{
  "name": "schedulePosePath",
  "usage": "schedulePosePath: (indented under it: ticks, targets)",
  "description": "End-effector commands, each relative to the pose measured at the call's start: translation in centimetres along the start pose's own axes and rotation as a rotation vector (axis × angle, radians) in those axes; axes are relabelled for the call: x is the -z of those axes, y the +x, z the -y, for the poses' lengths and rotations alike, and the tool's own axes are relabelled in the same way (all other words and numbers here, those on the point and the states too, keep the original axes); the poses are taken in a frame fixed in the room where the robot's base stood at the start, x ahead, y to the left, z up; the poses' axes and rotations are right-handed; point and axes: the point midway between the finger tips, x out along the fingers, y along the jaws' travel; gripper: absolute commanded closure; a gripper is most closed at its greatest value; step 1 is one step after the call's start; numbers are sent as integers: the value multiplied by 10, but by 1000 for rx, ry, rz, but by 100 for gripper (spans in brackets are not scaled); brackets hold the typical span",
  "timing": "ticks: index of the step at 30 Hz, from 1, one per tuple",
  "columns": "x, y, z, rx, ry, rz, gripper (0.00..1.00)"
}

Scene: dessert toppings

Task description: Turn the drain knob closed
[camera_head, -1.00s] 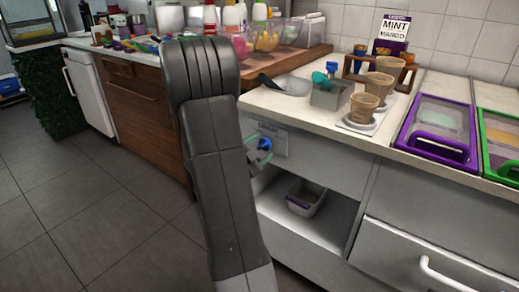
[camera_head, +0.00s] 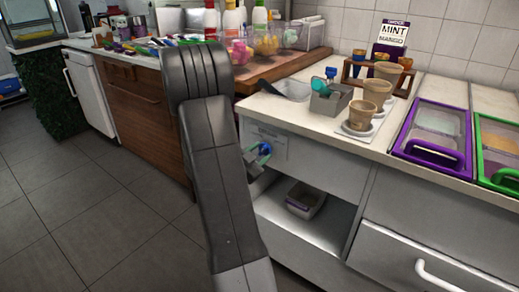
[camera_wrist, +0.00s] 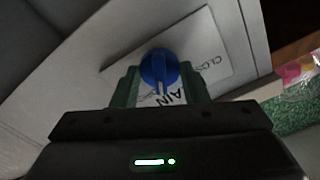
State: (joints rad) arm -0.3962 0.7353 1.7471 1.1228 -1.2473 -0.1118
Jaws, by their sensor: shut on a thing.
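The blue drain knob (camera_head: 265,149) is on the grey front panel below the counter, just right of my arm. In the wrist view the knob (camera_wrist: 158,66) sits between my green fingertips, with a pale mark on its lower side. My gripper (camera_wrist: 160,84) is shut on the knob; in the head view its end (camera_head: 257,157) is partly hidden by my arm.
An open shelf below holds a grey bin (camera_head: 305,200). The counter above carries a grey caddy (camera_head: 331,99), brown cups (camera_head: 377,91) and a purple-framed lidded container (camera_head: 437,135). The floor (camera_head: 90,215) to the left is clear.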

Motion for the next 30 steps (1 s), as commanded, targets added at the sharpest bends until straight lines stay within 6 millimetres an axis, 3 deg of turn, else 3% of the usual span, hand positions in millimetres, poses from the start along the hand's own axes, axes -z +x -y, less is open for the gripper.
schedulePosePath:
  ticks: [30]
  targets:
    - [2,0,1,0,-956,3,82]
